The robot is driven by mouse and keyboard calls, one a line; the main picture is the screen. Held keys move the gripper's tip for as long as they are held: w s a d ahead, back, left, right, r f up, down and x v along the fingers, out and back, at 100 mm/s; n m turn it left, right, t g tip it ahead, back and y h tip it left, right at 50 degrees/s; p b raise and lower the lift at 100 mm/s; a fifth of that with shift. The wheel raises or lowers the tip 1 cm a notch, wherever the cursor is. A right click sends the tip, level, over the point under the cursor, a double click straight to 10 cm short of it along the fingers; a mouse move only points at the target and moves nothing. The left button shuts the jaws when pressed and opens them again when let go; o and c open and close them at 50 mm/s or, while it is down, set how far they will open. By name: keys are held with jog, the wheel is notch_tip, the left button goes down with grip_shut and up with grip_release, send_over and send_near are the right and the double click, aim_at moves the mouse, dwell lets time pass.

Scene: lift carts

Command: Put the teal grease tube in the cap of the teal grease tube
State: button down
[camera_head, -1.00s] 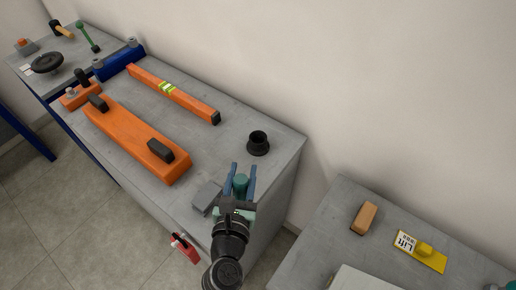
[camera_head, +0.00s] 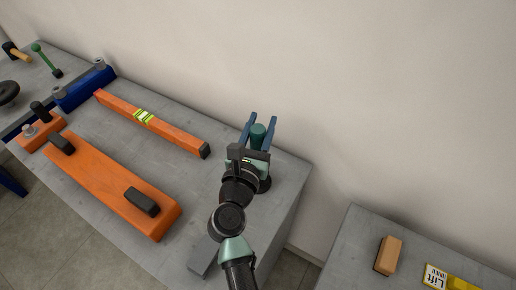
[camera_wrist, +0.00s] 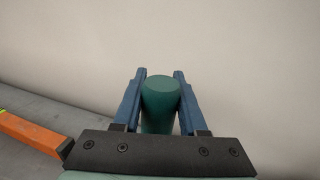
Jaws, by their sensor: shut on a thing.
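The teal grease tube (camera_head: 257,136) is held between the two blue fingers of my gripper (camera_head: 259,133), above the right end of the grey bench. In the wrist view, the tube (camera_wrist: 160,108) stands between the fingers of my gripper (camera_wrist: 160,95), its round end toward the top. The black cup-like cap (camera_head: 265,185) is mostly hidden behind my gripper and wrist; only part of its dark rim and base shows. The tube appears raised above the cap, but I cannot tell whether they line up.
A grey block (camera_head: 205,256) is near the front edge. A lower table at right holds a wooden block (camera_head: 388,255). The wall is close behind.

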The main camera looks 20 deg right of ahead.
jog(key=shift+f+b, duration=0.85)
jog(key=shift+f, duration=1.8)
jog(key=shift+s, duration=0.1)
jog(key=shift+f, duration=0.2)
jog(key=shift+c, duration=2.2)
grip_release()
jog(key=shift+r, duration=0.15)
